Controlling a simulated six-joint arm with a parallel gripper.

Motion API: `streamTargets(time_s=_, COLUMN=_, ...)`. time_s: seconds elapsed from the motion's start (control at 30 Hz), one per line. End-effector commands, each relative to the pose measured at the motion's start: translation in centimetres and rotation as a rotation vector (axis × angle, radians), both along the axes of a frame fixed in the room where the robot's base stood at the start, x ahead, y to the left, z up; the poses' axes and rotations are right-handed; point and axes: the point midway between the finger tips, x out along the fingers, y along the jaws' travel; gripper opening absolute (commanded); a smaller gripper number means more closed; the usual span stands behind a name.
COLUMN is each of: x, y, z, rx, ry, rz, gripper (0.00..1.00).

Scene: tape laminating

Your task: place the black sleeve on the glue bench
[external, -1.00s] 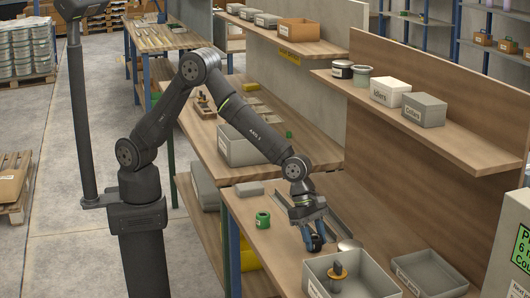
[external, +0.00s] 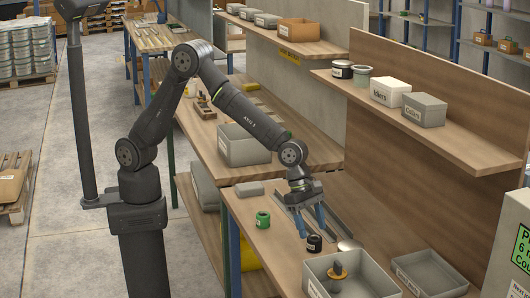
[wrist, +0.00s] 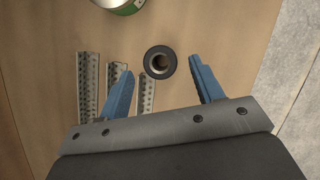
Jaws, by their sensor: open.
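The black sleeve (external: 314,243) stands upright on the wooden top of the near bench (external: 275,265). In the wrist view the sleeve (wrist: 160,62) shows its round end and dark bore, between the blue fingertips with a gap on each side. My gripper (external: 313,232) is open and empty, just above the sleeve. In the wrist view both fingers of my gripper (wrist: 161,68) are spread wide. I cannot tell which bench is called the glue bench.
A green-labelled roll or can (external: 263,219) stands left of the sleeve. A grey bin (external: 375,285) holding a yellow-and-black item is in front, with an emptier grey tray (external: 430,275) to its right. Perforated metal strips (wrist: 88,85) lie beside the sleeve. A shelf (external: 440,130) overhangs the back.

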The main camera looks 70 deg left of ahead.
Motion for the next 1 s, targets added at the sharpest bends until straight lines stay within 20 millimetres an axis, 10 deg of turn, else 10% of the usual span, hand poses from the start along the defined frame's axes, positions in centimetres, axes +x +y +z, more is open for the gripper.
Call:
streamTargets(time_s=0.4, x=-1.0, y=2.5, z=6.5, rx=0.0, ry=-0.001, rz=0.0, gripper=0.6)
streamTargets(time_s=1.0, x=-1.1, y=2.9, z=7.2, rx=0.002, ry=0.001, rz=-0.003, gripper=0.65)
